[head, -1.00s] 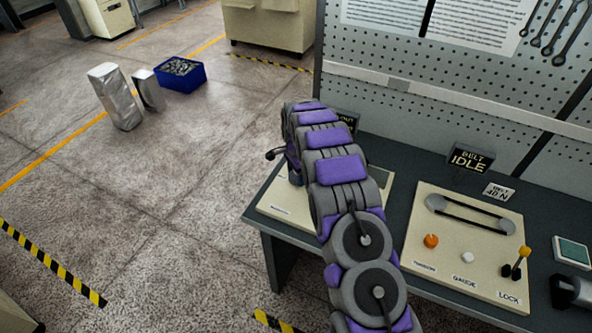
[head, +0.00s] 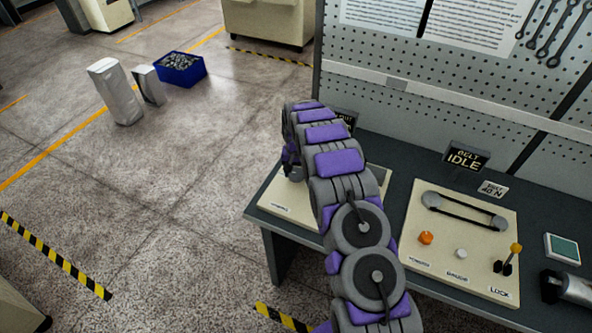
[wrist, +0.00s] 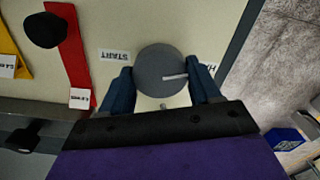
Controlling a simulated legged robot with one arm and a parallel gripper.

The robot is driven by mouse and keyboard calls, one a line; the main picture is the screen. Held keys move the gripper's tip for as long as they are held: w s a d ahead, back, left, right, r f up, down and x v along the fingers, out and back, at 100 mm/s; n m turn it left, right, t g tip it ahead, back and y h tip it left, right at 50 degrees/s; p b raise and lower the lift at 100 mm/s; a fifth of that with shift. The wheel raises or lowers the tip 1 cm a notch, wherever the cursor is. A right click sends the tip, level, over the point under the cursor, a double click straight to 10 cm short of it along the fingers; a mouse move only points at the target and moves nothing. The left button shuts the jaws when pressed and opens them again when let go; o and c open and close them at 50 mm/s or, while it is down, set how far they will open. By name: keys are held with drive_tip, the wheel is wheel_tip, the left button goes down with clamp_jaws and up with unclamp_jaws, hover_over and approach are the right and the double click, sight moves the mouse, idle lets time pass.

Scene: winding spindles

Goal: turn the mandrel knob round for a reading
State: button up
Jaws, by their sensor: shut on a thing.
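The mandrel knob (wrist: 160,70) is a round grey disc with a white pointer line, seen in the wrist view on a cream panel (wrist: 150,22). Its line points right, towards a partly hidden label (wrist: 209,68). A START label (wrist: 114,55) is at the knob's upper left. My gripper (wrist: 162,76) has one blue finger on each side of the knob and is shut on it.
In the wrist view a black round knob (wrist: 45,30) and a red strip (wrist: 68,55) lie left. In the head view, a belt panel (head: 418,225) with an orange knob (head: 426,237) and lock lever (head: 511,255) stands right of my arm. The BELT IDLE sign (head: 466,158) is behind.

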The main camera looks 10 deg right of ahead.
drive_tip(key=n+p, duration=0.1)
drive_tip(key=n, duration=0.6)
drive_tip(key=shift+w+r+p, duration=0.2)
drive_tip(key=shift+p, duration=0.15)
drive_tip(key=n+p, duration=0.1)
drive_tip(key=n, duration=0.3)
drive_tip(key=shift+n+p, duration=0.45)
drive_tip(key=shift+n, duration=1.15)
drive_tip(key=o, duration=1.1)
drive_tip(key=shift+s+f, duration=0.1)
drive_tip(key=shift+f, duration=0.05)
drive_tip(key=shift+c, duration=0.2)
